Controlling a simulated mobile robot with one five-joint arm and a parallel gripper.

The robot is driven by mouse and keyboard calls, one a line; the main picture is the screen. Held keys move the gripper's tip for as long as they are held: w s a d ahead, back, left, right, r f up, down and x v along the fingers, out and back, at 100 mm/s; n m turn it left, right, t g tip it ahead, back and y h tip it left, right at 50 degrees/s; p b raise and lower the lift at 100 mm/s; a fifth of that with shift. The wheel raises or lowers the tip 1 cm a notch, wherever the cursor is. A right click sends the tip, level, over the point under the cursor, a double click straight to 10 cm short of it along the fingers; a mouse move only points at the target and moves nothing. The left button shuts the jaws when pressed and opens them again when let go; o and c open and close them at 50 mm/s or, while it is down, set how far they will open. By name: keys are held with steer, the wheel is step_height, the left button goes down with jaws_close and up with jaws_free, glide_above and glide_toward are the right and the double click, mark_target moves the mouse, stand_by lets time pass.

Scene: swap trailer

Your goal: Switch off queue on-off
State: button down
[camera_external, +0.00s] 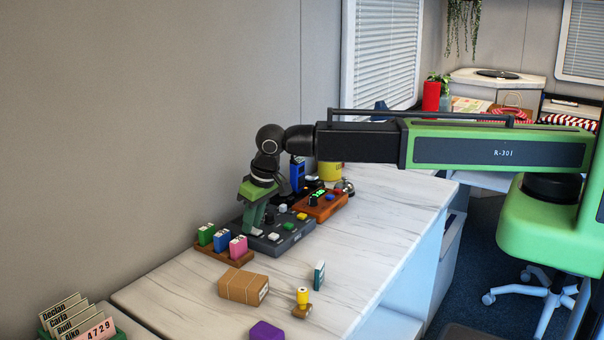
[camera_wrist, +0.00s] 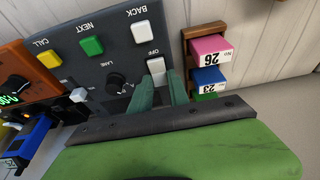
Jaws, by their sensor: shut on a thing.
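The grey queue panel (camera_external: 294,238) lies on the marble counter near the wall. In the wrist view the panel (camera_wrist: 117,62) appears upside down. It carries a white switch (camera_wrist: 155,65) beside the word OFF, a white BACK button (camera_wrist: 141,33), a green NEXT button (camera_wrist: 92,45), a yellow CALL button (camera_wrist: 49,58) and a black LANE knob (camera_wrist: 116,83). My gripper (camera_external: 254,227) reaches down onto the panel's left end. In the wrist view its green fingertips (camera_wrist: 160,88) are shut on the white switch, one on each side. The fingers hide the switch's lower part.
A wooden rack (camera_external: 220,257) of green, blue and pink ticket blocks stands close left of the panel. An orange box (camera_external: 322,206) with a green display adjoins it on the right. A brown parcel (camera_external: 243,286) lies in front.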

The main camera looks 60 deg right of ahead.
steer(key=c, duration=1.2)
jaws_free()
steer(key=shift+c, duration=0.2)
steer(key=shift+r, duration=0.1)
steer(key=p+v, duration=1.6)
steer(key=v, duration=0.1)
steer(key=shift+p, duration=0.4)
